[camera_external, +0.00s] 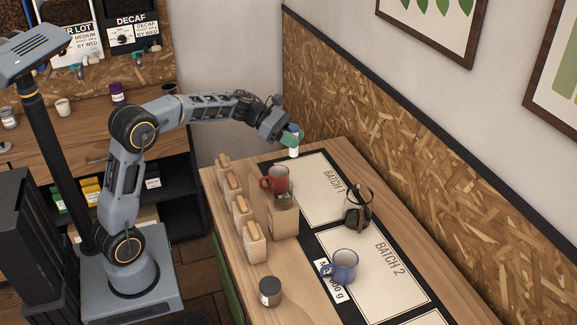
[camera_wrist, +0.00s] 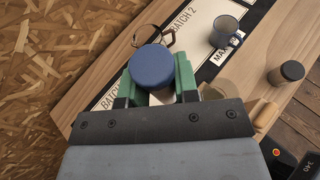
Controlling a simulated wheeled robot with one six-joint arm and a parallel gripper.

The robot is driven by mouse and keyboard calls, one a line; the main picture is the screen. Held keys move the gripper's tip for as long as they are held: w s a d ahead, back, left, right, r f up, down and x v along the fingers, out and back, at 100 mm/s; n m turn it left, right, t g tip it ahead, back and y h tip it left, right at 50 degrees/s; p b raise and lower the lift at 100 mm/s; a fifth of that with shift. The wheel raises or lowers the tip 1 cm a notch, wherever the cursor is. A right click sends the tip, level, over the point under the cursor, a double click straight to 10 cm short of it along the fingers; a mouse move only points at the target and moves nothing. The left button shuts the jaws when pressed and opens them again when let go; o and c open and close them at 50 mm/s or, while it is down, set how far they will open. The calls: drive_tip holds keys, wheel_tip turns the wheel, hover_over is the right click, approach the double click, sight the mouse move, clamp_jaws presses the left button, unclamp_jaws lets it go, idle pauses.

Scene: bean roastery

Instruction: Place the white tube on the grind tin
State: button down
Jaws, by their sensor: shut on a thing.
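My gripper (camera_external: 290,139) is shut on the white tube (camera_external: 294,153), which has a blue cap, and holds it upright above the far end of the table. In the wrist view the tube's round blue cap (camera_wrist: 153,66) shows between the green fingers (camera_wrist: 156,82), and most of its white body is hidden. The dark round tin with a label, which looks like the grind tin (camera_external: 270,291), stands near the table's front edge, well away from my gripper. It also shows in the wrist view (camera_wrist: 287,74), at the right, with nothing on its lid.
A red mug (camera_external: 275,181), a brown paper bag (camera_external: 283,222) and several small tan bags (camera_external: 254,245) stand between my gripper and the tin. A glass carafe (camera_external: 358,213) and a blue mug (camera_external: 345,264) stand on the batch mat (camera_external: 385,282). A wood-chip wall (camera_external: 410,150) borders the table.

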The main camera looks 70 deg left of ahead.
drive_tip(key=s+d+r+m+g+h+p, duration=0.1)
drive_tip(key=s+d+m+g+h+p, duration=0.3)
drive_tip(key=s+d, duration=1)
drive_tip(key=s+d+f+m+g, duration=0.3)
drive_tip(key=s+d+g, duration=0.1)
drive_tip(key=s, duration=0.4)
drive_tip(key=s+d+f+m+g, duration=0.3)
drive_tip(key=s+d+m, duration=0.1)
drive_tip(key=s, duration=0.4)
hover_over(270, 284)
drive_tip(key=shift+g, duration=0.3)
wheel_tip(270, 284, down, 9)
drive_tip(key=shift+f, duration=0.15)
wheel_tip(270, 284, down, 3)
drive_tip(key=shift+r+p, duration=0.15)
drive_tip(key=shift+p, duration=0.45)
